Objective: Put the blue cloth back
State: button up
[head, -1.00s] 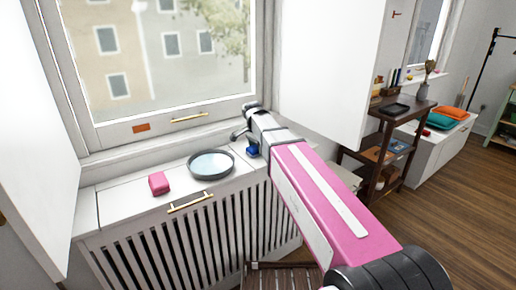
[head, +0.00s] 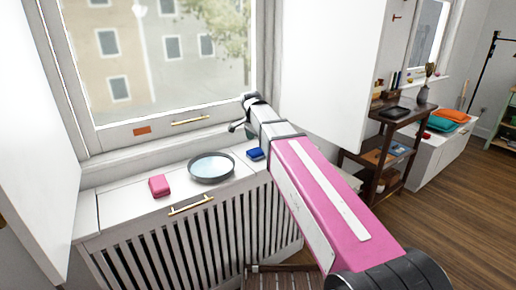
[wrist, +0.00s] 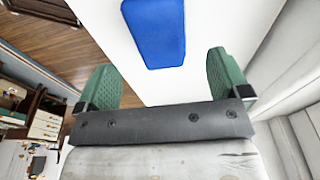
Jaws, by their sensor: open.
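The blue cloth (head: 255,154) is a small folded pad lying on the white radiator cover below the window, to the right of a round dish. In the wrist view the blue cloth (wrist: 155,32) lies flat on the white surface, beyond the fingertips and between their lines. My gripper (wrist: 160,85) shows two green ribbed fingers set wide apart with nothing between them. In the head view my pink arm reaches toward the window, and its dark end is above and just left of the cloth, apart from it.
A pink cloth (head: 159,186) and a round grey dish (head: 211,167) sit on the radiator cover (head: 125,202), left of the blue cloth. The window frame (head: 170,123) stands close behind. A white panel (head: 330,70) stands to the right. A dark shelf (head: 400,125) is farther right.

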aim_at(255, 151)
notch_tip(255, 151, up, 6)
jog(key=shift+s+a+r, duration=0.2)
jog(key=shift+s+a, duration=0.1)
jog(key=shift+a, duration=0.1)
